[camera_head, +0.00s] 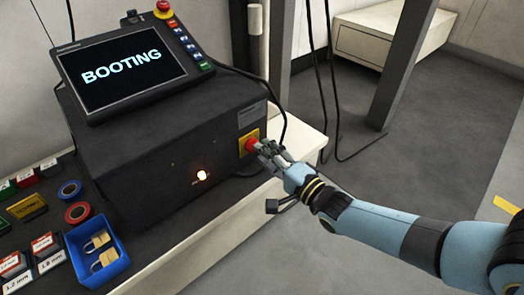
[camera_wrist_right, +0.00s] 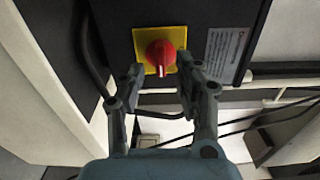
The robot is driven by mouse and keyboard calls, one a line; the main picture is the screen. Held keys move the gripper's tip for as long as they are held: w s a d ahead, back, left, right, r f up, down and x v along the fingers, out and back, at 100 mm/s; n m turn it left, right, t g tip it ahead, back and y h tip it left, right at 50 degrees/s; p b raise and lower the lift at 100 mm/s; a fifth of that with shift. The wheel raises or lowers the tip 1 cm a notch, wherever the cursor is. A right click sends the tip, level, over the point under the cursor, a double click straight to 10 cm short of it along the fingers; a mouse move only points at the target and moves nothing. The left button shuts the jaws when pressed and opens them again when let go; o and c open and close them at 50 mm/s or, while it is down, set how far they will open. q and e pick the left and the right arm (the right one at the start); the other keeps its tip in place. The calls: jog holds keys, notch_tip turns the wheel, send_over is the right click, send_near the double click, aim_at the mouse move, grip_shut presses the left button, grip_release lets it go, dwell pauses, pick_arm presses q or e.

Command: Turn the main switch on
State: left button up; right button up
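My right gripper (camera_head: 268,155) is at the knob. In the wrist view its two fingers (camera_wrist_right: 160,80) are apart, one to each side of the knob's lower part; I cannot tell whether they touch it. The screen (camera_head: 122,68) reads "BOOTING", and a lamp (camera_head: 202,175) on the cabinet front glows. My left gripper is out of view.
A red emergency-stop button (camera_head: 163,8) tops the panel. A blue tray (camera_head: 97,254) with padlocks, tape rolls (camera_head: 77,212) and labelled boxes (camera_head: 30,207) lie at left. Dark cables (camera_head: 335,90) hang behind my right gripper. The grey floor (camera_head: 450,130) at right is clear.

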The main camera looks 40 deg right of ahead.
jog(key=s, duration=1)
jog(key=shift+s+d, duration=0.15)
jog(key=shift+d, duration=0.25)
